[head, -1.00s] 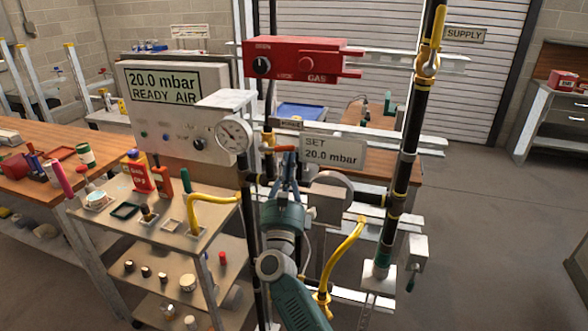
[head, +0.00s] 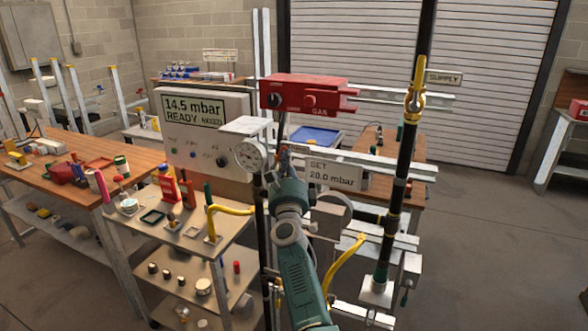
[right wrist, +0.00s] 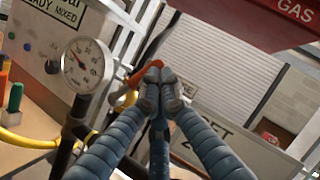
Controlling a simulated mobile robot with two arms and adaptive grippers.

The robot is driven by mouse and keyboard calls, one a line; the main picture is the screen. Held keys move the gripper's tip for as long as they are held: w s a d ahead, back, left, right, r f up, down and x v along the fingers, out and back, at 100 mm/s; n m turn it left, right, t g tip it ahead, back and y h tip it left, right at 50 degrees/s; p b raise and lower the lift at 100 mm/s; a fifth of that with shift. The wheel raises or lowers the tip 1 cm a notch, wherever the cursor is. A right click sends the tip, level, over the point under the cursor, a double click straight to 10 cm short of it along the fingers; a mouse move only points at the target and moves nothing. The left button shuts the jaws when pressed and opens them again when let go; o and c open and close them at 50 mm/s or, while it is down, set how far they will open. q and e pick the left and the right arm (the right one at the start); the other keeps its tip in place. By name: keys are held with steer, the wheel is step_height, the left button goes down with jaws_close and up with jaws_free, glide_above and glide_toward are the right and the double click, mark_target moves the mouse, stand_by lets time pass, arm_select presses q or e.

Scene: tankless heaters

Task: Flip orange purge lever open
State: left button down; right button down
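The orange purge lever (right wrist: 143,76) shows in the right wrist view, slanting up to the right just behind my fingertips. Its right end is partly covered by them. In the head view my right gripper (head: 287,160) is up among the pipes, between the dial gauge and the "SET 20.0 mbar" sign, and hides most of the lever. In the right wrist view the fingertips of my right gripper (right wrist: 160,84) are closed together against or very near the lever. I cannot tell whether they pinch it. My left gripper is not in view.
The dial gauge (head: 250,156) and a black pipe stand left of my gripper. The set-point sign (head: 334,175) is close on its right, and the red gas box (head: 308,95) is above. A yellow handle (head: 232,209) and a tall black pipe (head: 404,160) flank the arm. The display (head: 194,108) reads 14.5 mbar.

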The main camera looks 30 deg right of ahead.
steer(key=shift+w+a+r, duration=0.35)
steer(key=shift+w+r, duration=0.2)
steer(key=shift+r, duration=0.1)
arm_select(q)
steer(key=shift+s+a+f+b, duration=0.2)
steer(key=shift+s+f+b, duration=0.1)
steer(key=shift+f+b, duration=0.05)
arm_select(e)
steer(key=shift+w+a+r, duration=0.25)
steer(key=shift+w+a, duration=0.05)
steer(key=shift+w, duration=0.05)
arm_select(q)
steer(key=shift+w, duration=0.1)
arm_select(e)
steer(key=shift+w+r, duration=0.15)
